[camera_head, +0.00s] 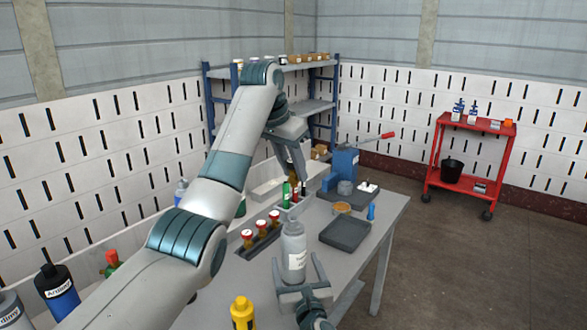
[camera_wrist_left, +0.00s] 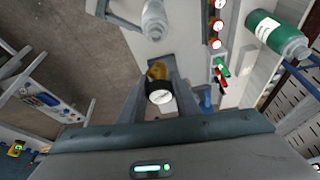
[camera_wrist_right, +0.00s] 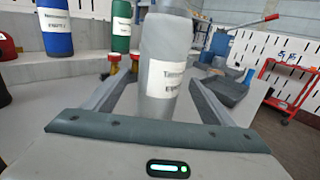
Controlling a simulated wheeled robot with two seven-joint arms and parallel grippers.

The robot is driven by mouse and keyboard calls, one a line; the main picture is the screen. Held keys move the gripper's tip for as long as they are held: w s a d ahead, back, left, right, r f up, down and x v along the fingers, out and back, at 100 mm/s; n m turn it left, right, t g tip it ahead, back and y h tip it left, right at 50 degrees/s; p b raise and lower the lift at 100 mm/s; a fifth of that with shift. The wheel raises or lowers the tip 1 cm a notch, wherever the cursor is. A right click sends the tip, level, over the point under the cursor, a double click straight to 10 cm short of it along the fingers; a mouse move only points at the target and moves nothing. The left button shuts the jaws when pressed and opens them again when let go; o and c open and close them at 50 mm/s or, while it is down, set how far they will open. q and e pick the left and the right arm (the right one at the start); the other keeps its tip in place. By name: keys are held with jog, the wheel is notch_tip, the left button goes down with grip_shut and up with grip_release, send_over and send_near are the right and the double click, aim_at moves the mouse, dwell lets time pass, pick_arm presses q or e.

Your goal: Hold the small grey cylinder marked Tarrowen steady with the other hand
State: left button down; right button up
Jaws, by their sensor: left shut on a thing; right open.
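The small grey cylinder (camera_head: 293,250) stands upright on the table in the head view. In the right wrist view (camera_wrist_right: 165,60) its white label reads roughly "Tarrowen EMPTY", partly cut off. My right gripper (camera_head: 295,262) is open, with its fingers either side of the cylinder; gaps show, and I cannot tell of any contact. My left gripper (camera_head: 301,186) is farther back above the table. In the left wrist view it is shut on a small round thing with a white top (camera_wrist_left: 161,97). The cylinder also shows there, at the top (camera_wrist_left: 154,20), apart from the left gripper.
A rack of red-capped vials (camera_head: 261,236) stands left of the cylinder, a dark tray (camera_head: 345,233) to its right. A yellow bottle (camera_head: 243,313) is at the front. A red cart (camera_head: 474,150) is beyond the table.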

jog(key=s, duration=0.3)
jog(key=s+d, duration=0.1)
jog(key=s, duration=0.2)
jog(key=s+d, duration=0.1)
jog(key=s, duration=0.3)
jog(key=shift+s, duration=0.1)
pick_arm(q)
jog(key=shift+r, duration=0.1)
jog(key=shift+r+p, duration=2.5)
pick_arm(e)
jog(key=shift+r, duration=2.45)
jog(key=shift+r, duration=0.1)
